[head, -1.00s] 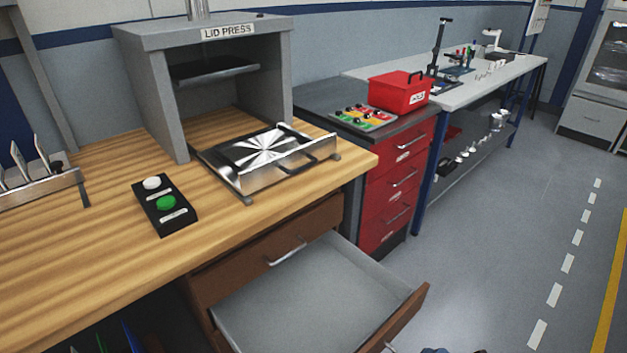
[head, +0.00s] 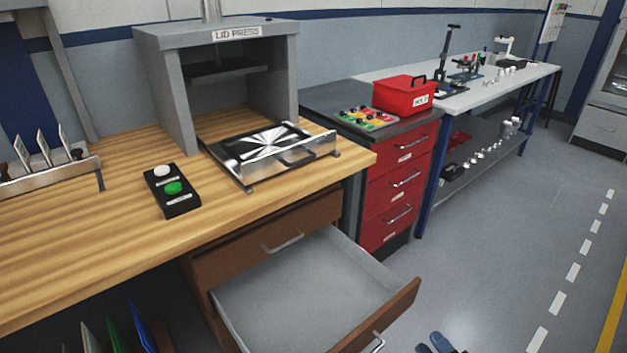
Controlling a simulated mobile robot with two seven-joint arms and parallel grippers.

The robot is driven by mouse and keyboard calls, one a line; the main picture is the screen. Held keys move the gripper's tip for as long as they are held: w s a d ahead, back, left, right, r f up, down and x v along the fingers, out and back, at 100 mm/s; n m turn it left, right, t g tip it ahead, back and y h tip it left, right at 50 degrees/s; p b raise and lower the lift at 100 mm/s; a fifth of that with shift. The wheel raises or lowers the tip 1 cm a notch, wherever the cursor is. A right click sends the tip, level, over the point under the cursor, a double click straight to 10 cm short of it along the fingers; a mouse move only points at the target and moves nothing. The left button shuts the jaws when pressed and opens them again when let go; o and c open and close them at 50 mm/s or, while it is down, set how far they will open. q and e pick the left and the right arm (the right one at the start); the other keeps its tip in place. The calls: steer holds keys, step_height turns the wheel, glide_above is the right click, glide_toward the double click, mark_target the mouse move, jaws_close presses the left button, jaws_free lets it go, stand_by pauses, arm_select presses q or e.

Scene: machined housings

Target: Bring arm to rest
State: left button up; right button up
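The tip of my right gripper (head: 436,345) shows at the bottom edge, in front of the open drawer and over the grey floor. Only its blue-grey end is in view, so I cannot tell whether it is open or shut. No held object shows there. My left gripper is out of view.
An empty drawer (head: 305,290) stands pulled out below the wooden bench (head: 110,235). The lid press (head: 170,95), its sliding tray (head: 240,175) and a button box (head: 171,191) are on the bench. A red cabinet (head: 385,212) stands beyond. Floor (head: 490,270) at right is clear.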

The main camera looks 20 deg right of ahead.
arm_select(q)
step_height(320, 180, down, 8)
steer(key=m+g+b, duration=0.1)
steer(key=b, duration=0.9)
arm_select(e)
steer(key=s+a+f+m+g+h, duration=0.2)
steer(key=s+a+f+m+g, duration=0.5)
steer(key=s+a+m+g, duration=0.3)
arm_select(q)
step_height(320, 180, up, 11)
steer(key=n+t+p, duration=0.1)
steer(key=p, duration=1.5)
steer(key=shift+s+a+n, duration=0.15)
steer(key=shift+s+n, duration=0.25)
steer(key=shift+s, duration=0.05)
arm_select(e)
step_height(320, 180, up, 12)
steer(key=s+d+m+t, duration=0.1)
steer(key=m, duration=0.1)
steer(key=shift+s+f+m+t+h, duration=0.2)
steer(key=shift+s+m+t+h, duration=0.1)
steer(key=shift+m+h, duration=0.1)
steer(key=shift+f, duration=0.1)
